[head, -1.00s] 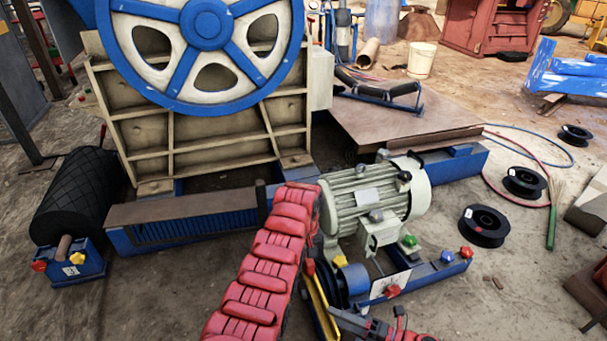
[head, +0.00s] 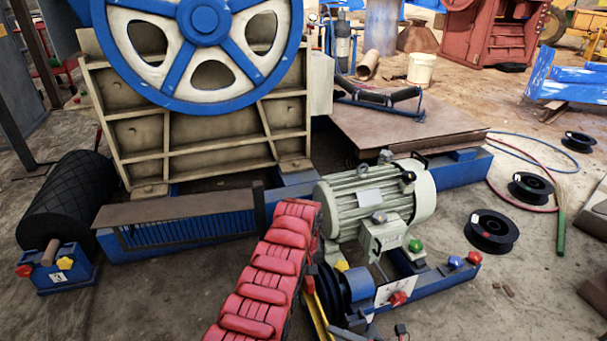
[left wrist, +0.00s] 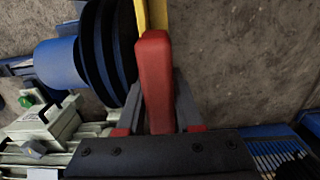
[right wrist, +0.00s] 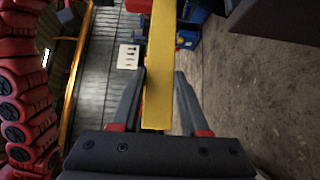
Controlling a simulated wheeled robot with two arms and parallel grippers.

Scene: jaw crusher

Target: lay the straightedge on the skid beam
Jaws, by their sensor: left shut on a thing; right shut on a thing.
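The straightedge (head: 317,312) is a narrow yellow bar with a red part at its upper end, low in the middle of the head view. In the left wrist view my left gripper (left wrist: 157,98) is shut on the red part, with yellow beyond it. In the right wrist view my right gripper (right wrist: 159,82) is shut on the yellow bar. In the head view my left gripper is mostly hidden and my right is at the bottom edge. The blue skid beam (head: 190,229), with a brown plate along its top, lies left of the straightedge, apart from it.
A grey-green motor (head: 375,203) and a black grooved pulley (head: 330,287) stand close right of the straightedge. The crusher (head: 200,135) rises behind the beam. A black roller (head: 65,200) lies at left. Black reels (head: 491,231) lie on the floor at right.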

